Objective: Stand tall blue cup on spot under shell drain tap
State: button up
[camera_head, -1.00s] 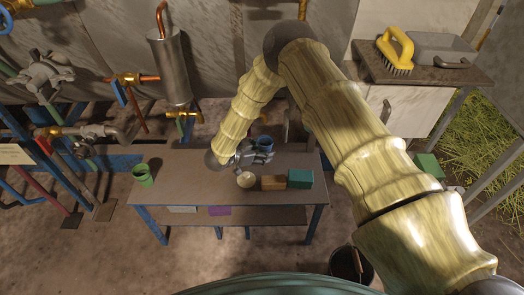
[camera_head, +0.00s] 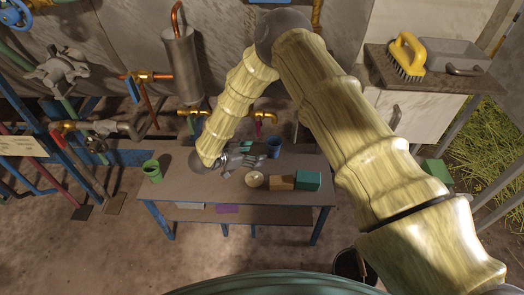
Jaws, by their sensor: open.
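The blue cup (camera_head: 273,147) stands upright near the back edge of the work table, right of centre. My gripper (camera_head: 258,153) is open just left of the cup, its fingers pointing right towards it. The fingers are small here, and I cannot tell whether they touch the cup. A brass tap with a red handle (camera_head: 193,112) is below the silver cylinder (camera_head: 182,66). Another such tap (camera_head: 262,117) is behind the table, above the cup. I cannot tell from this view which is the shell drain tap. My arm hides part of the area between them.
On the table (camera_head: 185,187) stand a green cup (camera_head: 152,171) at the left, a pale bowl (camera_head: 254,180), a brown block (camera_head: 281,182) and a teal box (camera_head: 308,181). Pipes and valves (camera_head: 100,128) crowd the left. The table's left middle is clear.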

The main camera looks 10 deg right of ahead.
jog(key=shift+v, duration=1.25)
